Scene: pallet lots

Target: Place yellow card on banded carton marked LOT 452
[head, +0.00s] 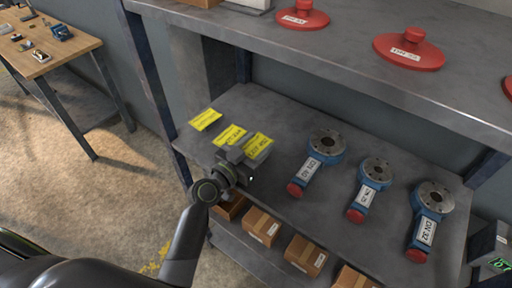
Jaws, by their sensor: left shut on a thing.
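Three yellow cards show on the middle grey shelf: a left card (205,120) and a middle card (230,135) lie flat, and a right card (258,145) is at my left gripper (249,157). The gripper is shut on the right card, at its near edge. Print on the cards is too small to read. Several brown cartons stand on the lower shelf, among them one (262,226) and another (305,255) with white labels. I cannot read LOT 452 on any, and bands are not clear. My right gripper is out of view.
Blue valves with red ends, such as one (327,146), stand right of the cards on the middle shelf (285,125). Red lidded discs (408,51) sit on the upper shelf, which overhangs. A wooden bench (60,50) stands at the far left.

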